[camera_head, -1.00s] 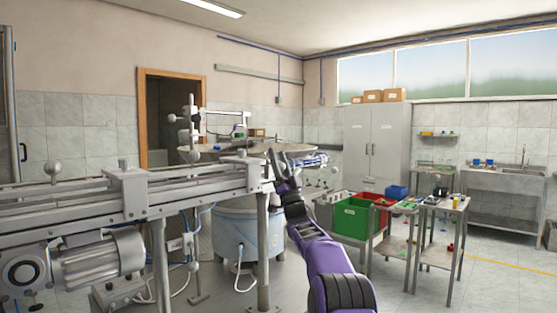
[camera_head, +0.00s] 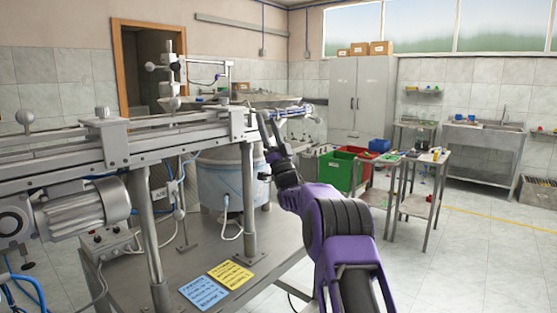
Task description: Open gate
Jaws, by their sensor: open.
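The cap feeder's conveyor rail (camera_head: 170,133) runs from the left edge to the middle of the picture, on metal posts above a steel table. Behind its right end is the feeder bowl (camera_head: 262,101) on a pale blue drum (camera_head: 222,180). I cannot make out which part is the gate. My purple arm reaches in from the lower right. My gripper (camera_head: 264,127) is at its far end, open and empty, just right of the rail's end. Its fingers point up. I cannot tell whether they touch the feeder.
A steel table (camera_head: 150,255) carries a yellow note (camera_head: 230,274) and a blue note (camera_head: 203,291). A motor (camera_head: 85,208) hangs under the rail at left. Green (camera_head: 338,171) and red (camera_head: 352,153) bins and a small side table (camera_head: 424,160) stand right. The floor at right is clear.

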